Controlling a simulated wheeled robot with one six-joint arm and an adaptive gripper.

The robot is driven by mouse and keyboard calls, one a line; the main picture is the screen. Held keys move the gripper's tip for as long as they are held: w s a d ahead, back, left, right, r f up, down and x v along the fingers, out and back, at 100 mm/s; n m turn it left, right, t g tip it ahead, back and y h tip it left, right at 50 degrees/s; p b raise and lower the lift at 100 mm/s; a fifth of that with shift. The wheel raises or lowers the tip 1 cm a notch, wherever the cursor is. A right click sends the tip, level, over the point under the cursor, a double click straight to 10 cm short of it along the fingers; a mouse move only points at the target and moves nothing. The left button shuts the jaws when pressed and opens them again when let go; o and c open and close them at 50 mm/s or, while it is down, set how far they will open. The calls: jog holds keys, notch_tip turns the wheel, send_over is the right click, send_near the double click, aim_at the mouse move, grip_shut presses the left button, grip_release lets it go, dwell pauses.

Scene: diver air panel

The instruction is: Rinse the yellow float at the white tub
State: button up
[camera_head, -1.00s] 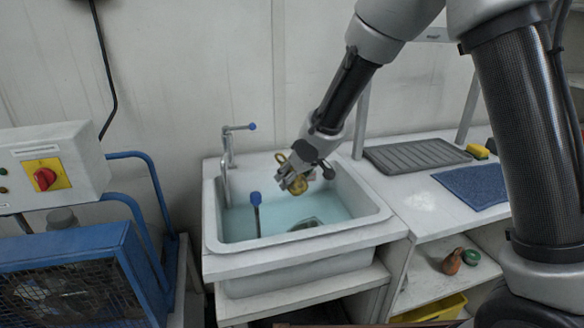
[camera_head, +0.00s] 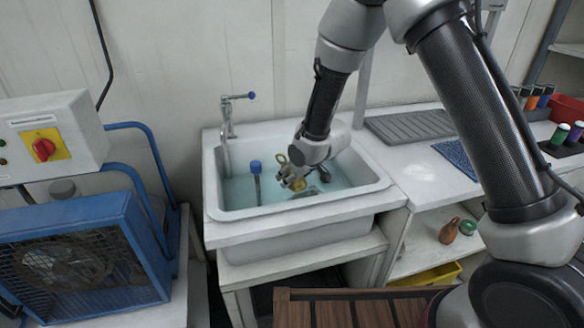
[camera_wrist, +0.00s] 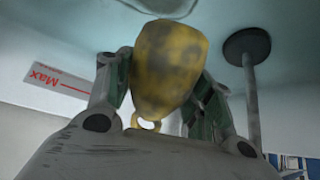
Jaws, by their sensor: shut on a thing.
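The yellow float (camera_wrist: 168,70) is held between the fingers of my gripper (camera_wrist: 165,95) in the wrist view, with dark smudges over its surface and a small ring at its near end. In the head view the float (camera_head: 299,185) shows small and partly hidden by my gripper (camera_head: 294,180). My gripper is shut on it, low inside the white tub (camera_head: 340,206). The tub holds pale blue water (camera_head: 240,192). The float appears at or near the water surface; I cannot tell how deep it is. A red MAX mark (camera_wrist: 58,82) shows on the tub wall.
A tap (camera_head: 229,125) stands at the tub's back left. A blue-topped post (camera_head: 255,168) rises inside the tub, left of my gripper. A ridged grey mat (camera_head: 410,126) lies right of the tub. A blue fan unit (camera_head: 75,255) stands at left.

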jog(key=shift+f, duration=3.95)
notch_tip(320, 180, up, 22)
jog(key=shift+r, duration=0.55)
dwell(0.5)
jog(key=shift+r, duration=0.1)
dwell(1.9)
